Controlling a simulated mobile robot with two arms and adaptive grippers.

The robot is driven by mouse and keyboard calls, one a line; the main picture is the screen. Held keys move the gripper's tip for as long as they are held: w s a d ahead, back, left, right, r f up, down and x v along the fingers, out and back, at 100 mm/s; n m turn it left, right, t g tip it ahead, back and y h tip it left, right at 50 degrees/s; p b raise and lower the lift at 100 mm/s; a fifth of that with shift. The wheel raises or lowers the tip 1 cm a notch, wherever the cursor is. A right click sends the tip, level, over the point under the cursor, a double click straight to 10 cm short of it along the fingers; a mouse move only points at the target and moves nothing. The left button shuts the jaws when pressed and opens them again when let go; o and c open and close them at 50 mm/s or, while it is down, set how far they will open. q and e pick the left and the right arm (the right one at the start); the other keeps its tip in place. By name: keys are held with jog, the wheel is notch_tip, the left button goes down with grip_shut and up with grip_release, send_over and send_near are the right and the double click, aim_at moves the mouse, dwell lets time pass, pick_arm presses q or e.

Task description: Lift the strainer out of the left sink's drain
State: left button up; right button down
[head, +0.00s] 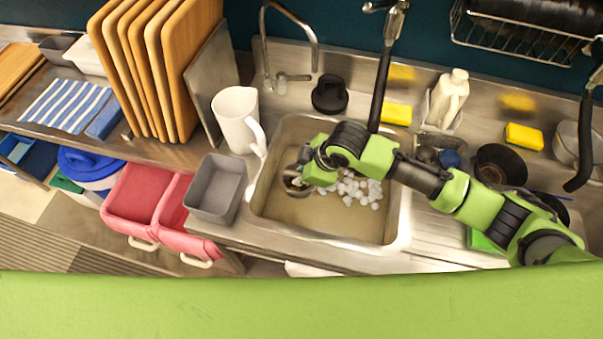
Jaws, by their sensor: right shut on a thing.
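The left sink (385,222) is a steel basin with a tan floor, in the middle of the head view. My right gripper (298,178) reaches into it from the right and is at its left side. The gripper is shut on a small round metal piece, which looks like the strainer (291,188). The gripper partly covers it, and I cannot tell whether it is clear of the drain. The drain opening is hidden. My left gripper is not in view.
Pale lumps (358,188) lie in the sink beside my gripper. A white pitcher (236,118) and a grey bin (216,188) stand left of the sink. A faucet (383,75) rises behind it. Yellow sponges (396,114) and dark pans (500,163) are to the right.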

notch_tip(320, 180, up, 3)
jog(key=shift+f+p, duration=0.2)
jog(key=shift+p, duration=0.65)
jog(key=shift+r+p, duration=0.3)
jog(key=shift+r, duration=3.25)
